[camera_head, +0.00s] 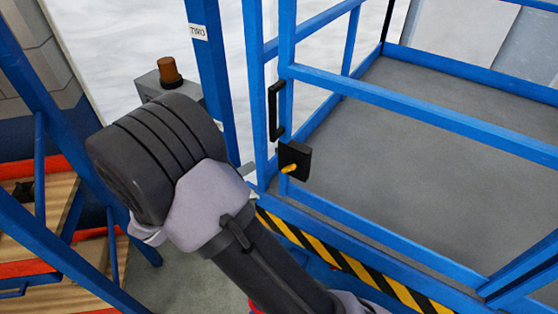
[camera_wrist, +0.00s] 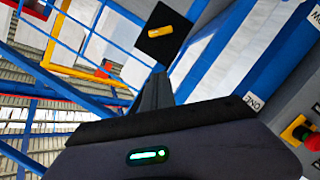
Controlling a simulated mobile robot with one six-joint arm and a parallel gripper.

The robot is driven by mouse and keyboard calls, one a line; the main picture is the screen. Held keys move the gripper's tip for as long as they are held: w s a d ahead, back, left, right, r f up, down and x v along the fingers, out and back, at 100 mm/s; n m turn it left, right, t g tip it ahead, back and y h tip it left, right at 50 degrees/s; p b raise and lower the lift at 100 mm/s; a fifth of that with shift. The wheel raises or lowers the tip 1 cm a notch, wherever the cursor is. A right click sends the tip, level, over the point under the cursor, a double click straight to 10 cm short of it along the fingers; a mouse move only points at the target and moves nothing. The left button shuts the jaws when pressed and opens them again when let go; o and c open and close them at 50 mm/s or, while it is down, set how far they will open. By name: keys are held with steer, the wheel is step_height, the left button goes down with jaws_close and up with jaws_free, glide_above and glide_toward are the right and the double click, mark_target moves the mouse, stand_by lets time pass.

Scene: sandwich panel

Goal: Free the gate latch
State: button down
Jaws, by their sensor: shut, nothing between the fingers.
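The gate latch is a black square plate (camera_head: 294,160) with a small yellow lever (camera_head: 289,168), mounted on the blue gate's post. In the wrist view the latch plate (camera_wrist: 163,45) and its yellow lever (camera_wrist: 160,31) are just beyond the fingertips. The lever lies nearly crosswise there, slightly tilted. My gripper (camera_wrist: 157,76) is shut and empty, pointing towards the plate; whether it touches is not clear. In the head view my gripper is hidden by my arm. A black vertical handle (camera_head: 275,110) is above the latch on the blue gate frame (camera_head: 258,100).
A grey box with an orange-brown cap (camera_head: 170,70) stands behind my arm. Blue rails (camera_head: 420,110) surround a grey platform floor (camera_head: 420,160) with a yellow-black striped edge (camera_head: 340,260). A red button (camera_wrist: 313,141) shows at right in the wrist view. Wooden shelving (camera_head: 60,200) is left.

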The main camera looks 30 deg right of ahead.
steer(key=shift+d, duration=0.15)
steer(key=p, duration=0.1)
glide_toward(293, 158)
steer(key=w+d+r, duration=0.2)
steer(key=w+d, duration=0.1)
steer(key=shift+w, duration=0.35)
steer(key=shift+s+d+f+p, duration=0.3)
steer(key=shift+s+d+f, duration=0.25)
steer(key=shift+s+f, duration=0.3)
steer(key=shift+s+d+f, duration=0.2)
steer(key=shift+s+f, duration=0.15)
steer(key=shift+f, duration=0.2)
